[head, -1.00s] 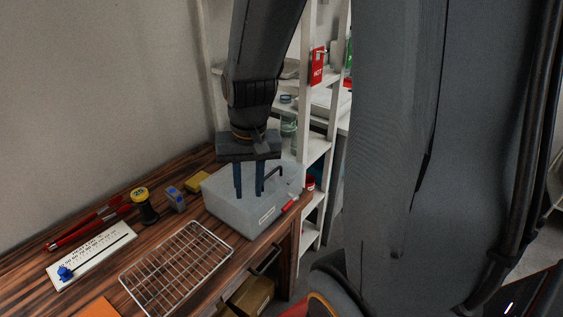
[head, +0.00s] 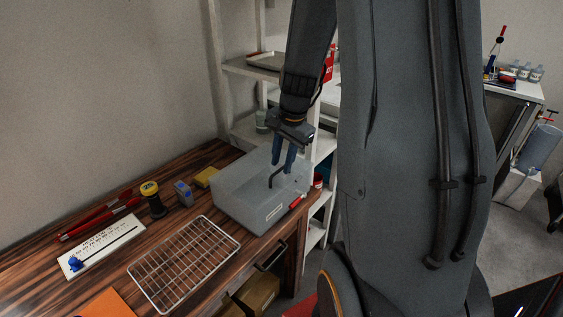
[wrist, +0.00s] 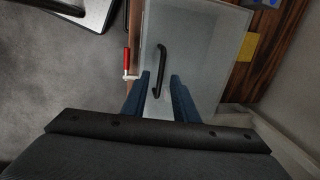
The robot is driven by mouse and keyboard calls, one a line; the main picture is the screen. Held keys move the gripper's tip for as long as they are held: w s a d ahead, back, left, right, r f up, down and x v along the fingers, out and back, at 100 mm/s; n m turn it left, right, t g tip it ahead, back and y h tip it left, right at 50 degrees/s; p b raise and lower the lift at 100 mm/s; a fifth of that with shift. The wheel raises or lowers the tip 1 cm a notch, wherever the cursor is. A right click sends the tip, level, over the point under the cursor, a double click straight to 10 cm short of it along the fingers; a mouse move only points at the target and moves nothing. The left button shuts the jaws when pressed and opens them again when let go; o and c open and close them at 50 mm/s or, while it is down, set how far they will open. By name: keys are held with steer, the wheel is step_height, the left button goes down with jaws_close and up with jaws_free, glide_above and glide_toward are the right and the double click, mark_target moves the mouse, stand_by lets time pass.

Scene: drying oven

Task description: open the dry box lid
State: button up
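The dry box (head: 240,205) is a translucent grey box on the wooden bench. Its lid (wrist: 203,55) looks flat and shut in the wrist view, with a black bar handle (wrist: 162,65) on top. The handle also shows in the head view (head: 278,177). My gripper (head: 282,170) is over the lid, pointing down, with its two blue fingers apart. In the wrist view the fingers (wrist: 160,76) lie on either side of the handle's near end. I see no grip on it. A red-handled latch (wrist: 126,62) is at the box's side.
A wire rack (head: 184,262) lies in front of the box. A yellow block (head: 205,177), a grey-blue item (head: 183,193) and a yellow-topped spool (head: 151,200) stand left of it. White shelving (head: 240,100) rises close behind my gripper.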

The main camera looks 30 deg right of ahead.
steer(key=shift+w+f, duration=0.1)
steer(key=shift+f, duration=0.4)
jaws_close()
stand_by(1.2)
